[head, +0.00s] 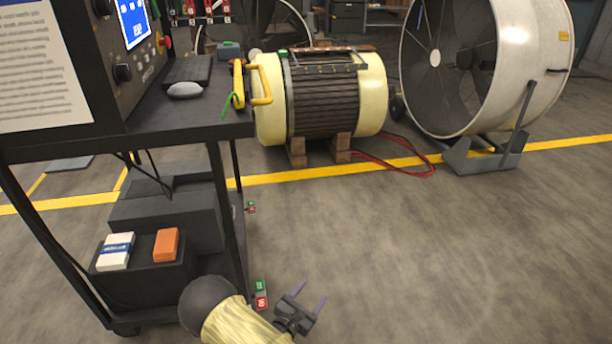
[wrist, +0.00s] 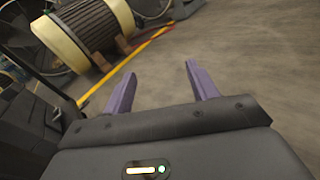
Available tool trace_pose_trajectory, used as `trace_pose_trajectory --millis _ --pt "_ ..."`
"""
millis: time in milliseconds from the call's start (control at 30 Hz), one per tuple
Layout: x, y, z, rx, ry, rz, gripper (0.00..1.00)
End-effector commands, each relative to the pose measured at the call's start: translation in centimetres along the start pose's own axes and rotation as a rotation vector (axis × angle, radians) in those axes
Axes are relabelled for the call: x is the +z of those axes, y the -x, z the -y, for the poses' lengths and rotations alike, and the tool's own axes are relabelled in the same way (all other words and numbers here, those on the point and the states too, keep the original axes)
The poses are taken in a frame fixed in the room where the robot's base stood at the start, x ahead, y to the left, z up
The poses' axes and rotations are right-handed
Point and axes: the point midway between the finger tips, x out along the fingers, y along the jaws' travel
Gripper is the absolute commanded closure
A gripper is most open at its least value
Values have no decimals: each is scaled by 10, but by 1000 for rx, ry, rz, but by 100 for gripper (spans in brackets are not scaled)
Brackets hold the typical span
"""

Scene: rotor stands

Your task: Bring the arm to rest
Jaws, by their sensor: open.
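My gripper (head: 312,302) is at the bottom middle of the head view, low over the grey floor and just right of the cart. Its two purple fingers are apart with nothing between them. In the wrist view my gripper (wrist: 160,85) shows its open fingers pointing over bare floor. My arm comes in from the bottom edge of the head view, with a cream sleeve behind the gripper. Most of the arm is out of view.
A black cart (head: 180,122) with a control panel stands at left. A small red and green tag (head: 261,296) shows beside my arm. A cream motor (head: 325,95) on wooden blocks and a large white fan (head: 530,60) stand behind. Floor at right is clear.

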Motion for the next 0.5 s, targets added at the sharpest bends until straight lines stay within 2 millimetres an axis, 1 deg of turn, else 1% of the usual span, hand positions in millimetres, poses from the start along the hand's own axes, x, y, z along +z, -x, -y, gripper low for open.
trace_pose_trajectory --millis 67,167,267,333,433,500 --pt "3 -1 1 -13 -5 -1 42" --pt "17 -5 9 -75 -30 -7 42" --pt "43 -13 27 -202 -81 -22 42" --pt "64 -16 44 -320 -133 -41 42" --pt "94 -15 70 -496 -220 -76 42" --pt "112 -11 85 -610 -284 -106 42"
